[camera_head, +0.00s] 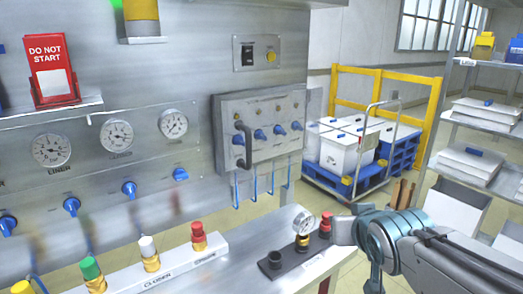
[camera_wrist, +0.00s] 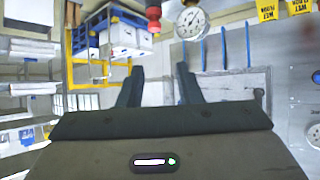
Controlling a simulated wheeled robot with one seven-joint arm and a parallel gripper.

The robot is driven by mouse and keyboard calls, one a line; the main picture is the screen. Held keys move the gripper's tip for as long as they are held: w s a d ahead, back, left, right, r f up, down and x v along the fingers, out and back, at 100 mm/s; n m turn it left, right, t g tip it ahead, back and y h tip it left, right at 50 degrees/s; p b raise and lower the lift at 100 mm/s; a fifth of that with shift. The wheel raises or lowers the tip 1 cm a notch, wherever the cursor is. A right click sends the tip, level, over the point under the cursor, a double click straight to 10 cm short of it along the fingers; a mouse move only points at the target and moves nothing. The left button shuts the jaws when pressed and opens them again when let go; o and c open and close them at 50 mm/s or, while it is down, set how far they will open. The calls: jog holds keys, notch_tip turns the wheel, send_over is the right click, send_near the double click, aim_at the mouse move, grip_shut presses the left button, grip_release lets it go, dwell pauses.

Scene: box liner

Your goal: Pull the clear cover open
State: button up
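A bench with a gauge (camera_head: 304,224) and red-topped fitting (camera_head: 326,224) lies close to my gripper. A rail with coloured fittings (camera_head: 150,254) runs along the front. Blue hooks (camera_head: 271,182) hang under the box.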

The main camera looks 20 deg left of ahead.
jog(key=w+a+r+n+t+y+b, duration=0.1)
jog(key=w+a+r+n+t+y, duration=0.25)
jog(key=a, duration=0.55)
jog(key=n+y+b, duration=0.1)
jog(key=y, duration=0.4)
send_near(250, 142)
jog(key=p+x, duration=0.1)
jog(key=x, duration=0.9)
jog(key=shift+w+a, duration=0.25)
jog(key=shift+a, duration=0.05)
grip_shut()
